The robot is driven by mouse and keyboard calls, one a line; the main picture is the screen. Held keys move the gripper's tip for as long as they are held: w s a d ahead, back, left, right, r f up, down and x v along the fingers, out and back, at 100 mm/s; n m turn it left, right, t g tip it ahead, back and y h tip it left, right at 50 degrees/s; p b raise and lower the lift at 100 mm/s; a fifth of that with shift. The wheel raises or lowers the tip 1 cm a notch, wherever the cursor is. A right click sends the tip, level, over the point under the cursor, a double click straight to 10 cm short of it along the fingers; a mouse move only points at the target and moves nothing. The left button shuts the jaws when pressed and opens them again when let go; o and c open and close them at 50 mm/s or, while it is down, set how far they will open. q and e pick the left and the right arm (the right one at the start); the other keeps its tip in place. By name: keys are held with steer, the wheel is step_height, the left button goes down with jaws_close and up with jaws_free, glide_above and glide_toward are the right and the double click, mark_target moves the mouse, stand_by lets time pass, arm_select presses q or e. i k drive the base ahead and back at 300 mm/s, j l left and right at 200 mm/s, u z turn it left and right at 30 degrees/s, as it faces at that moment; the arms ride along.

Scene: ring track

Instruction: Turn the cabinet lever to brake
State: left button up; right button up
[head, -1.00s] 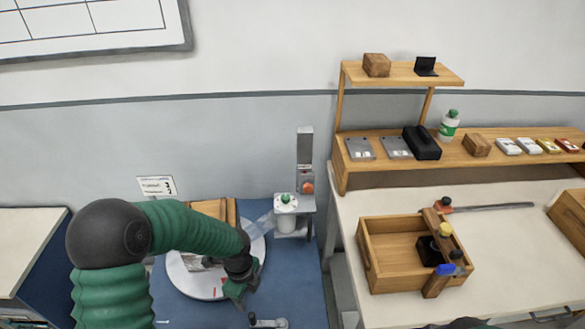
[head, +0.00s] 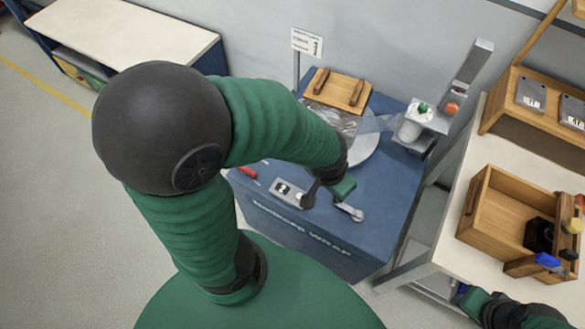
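The blue cabinet (head: 293,235) stands in the middle of the head view, with printed lettering on its front. A small grey metal lever (head: 349,211) lies on its top near the front right edge. A grey panel with dark controls (head: 289,191) and a red handle (head: 248,172) are to its left. My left gripper (head: 325,192) hangs over the front of the cabinet top, just behind and left of the lever; I cannot tell whether it touches it or how far its fingers are spread. My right gripper (head: 470,295) is at the lower right, partly cut off, its fingers unclear.
A grey post device (head: 466,75) with a white container (head: 411,122) stands at right. A pale table with a wooden tray (head: 490,190) is farther right. Floor at left is clear.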

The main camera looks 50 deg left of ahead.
mark_target(247, 171)
steer(key=u, duration=2)
steer(key=i+j+z, duration=0.1)
steer(key=j, duration=0.25)
steer(key=i+j+z, duration=0.1)
steer(key=i+j, duration=0.2)
steer(key=i+j+z, duration=0.15)
steer(key=j, duration=0.3)
steer(key=i, duration=0.05)
